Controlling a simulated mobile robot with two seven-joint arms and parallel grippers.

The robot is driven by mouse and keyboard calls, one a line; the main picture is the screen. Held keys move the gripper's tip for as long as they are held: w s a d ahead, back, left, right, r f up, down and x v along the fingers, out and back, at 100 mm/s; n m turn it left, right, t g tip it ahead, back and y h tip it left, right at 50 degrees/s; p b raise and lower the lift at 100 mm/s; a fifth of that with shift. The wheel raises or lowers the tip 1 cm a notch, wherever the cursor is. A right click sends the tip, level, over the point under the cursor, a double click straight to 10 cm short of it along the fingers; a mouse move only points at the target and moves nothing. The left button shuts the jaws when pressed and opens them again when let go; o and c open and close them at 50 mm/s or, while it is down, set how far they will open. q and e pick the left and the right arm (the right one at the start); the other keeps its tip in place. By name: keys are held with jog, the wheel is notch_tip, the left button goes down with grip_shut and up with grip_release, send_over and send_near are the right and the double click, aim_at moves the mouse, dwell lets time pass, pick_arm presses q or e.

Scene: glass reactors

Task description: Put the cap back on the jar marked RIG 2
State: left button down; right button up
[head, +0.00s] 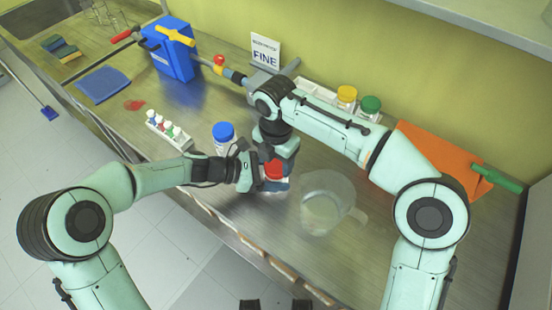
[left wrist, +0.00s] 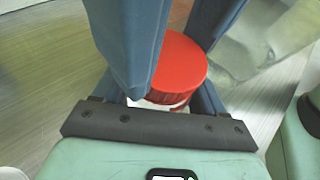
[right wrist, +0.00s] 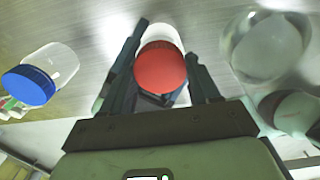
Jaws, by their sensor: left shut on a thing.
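A jar (head: 275,187) with a red cap (head: 273,171) stands at the front of the bench; no RIG 2 marking is readable. My left gripper (head: 262,184) is shut on the jar's body from the left. The red cap (left wrist: 180,68) shows over the pale jar in the left wrist view. My right gripper (head: 275,162) comes down from above, its fingers on both sides of the cap (right wrist: 160,68). Whether they press on it is unclear. The cap sits over the jar's mouth; the thread is hidden, so I cannot tell how well it is seated.
A blue-capped jar (head: 224,137) stands to the left, and a clear beaker (head: 328,204) close on the right. A vial rack (head: 168,136) stands at left.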

jog(key=m, duration=0.3)
jog(key=shift+m, duration=0.4)
jog(key=m, duration=0.4)
jog(key=o, duration=1.3)
jog(key=shift+c, duration=0.2)
notch_tip(320, 180, up, 12)
pick_arm(q)
grip_release()
